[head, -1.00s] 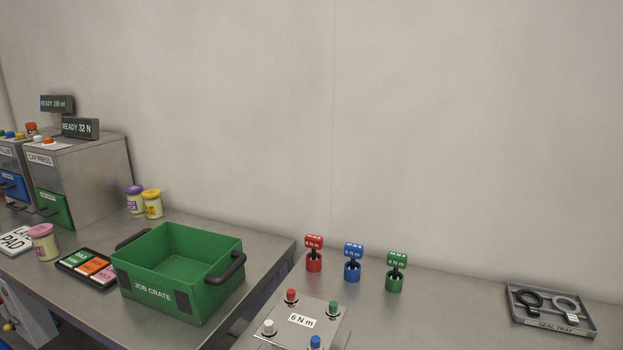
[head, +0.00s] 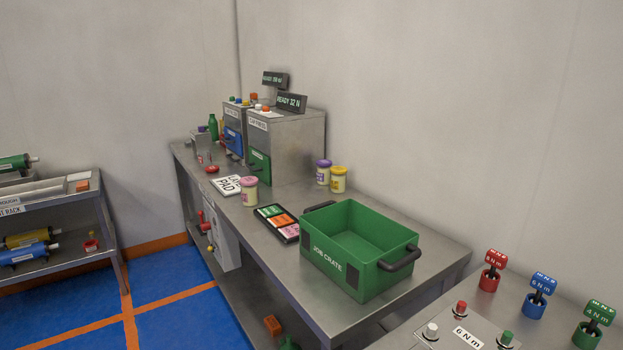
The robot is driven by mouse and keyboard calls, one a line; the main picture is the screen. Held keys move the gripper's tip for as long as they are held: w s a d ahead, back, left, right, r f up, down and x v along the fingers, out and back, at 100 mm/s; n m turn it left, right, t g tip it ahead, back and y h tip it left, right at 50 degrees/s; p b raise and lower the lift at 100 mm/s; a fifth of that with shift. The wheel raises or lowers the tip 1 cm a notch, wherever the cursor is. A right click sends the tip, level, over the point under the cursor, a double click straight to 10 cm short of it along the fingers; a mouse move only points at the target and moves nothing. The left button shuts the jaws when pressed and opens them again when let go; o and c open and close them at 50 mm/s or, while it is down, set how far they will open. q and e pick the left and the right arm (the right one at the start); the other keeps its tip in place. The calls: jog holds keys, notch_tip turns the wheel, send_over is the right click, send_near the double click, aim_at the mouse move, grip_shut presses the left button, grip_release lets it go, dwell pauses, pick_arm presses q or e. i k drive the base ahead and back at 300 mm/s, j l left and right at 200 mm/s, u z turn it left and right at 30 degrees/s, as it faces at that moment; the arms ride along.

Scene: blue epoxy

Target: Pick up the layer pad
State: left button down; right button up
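The layer pad (head: 227,185) is a flat white square with dark lettering, part of which reads PAD. It lies flat on the left part of the steel bench (head: 329,284), in front of the machine with the green drawer. A pink-lidded jar (head: 250,191) stands just to its right, close to its edge. Neither of my grippers shows in the head view, so I cannot see what they hold.
A green job crate (head: 360,249) and a dark tray of colored cards (head: 277,222) stand on the bench right of the pad. Two more jars (head: 338,179) stand behind. A cap press (head: 291,148) is behind the pad. Blue floor (head: 166,292) is clear at left.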

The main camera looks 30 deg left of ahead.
aim_at(228, 186)
jog(key=u, duration=1.55)
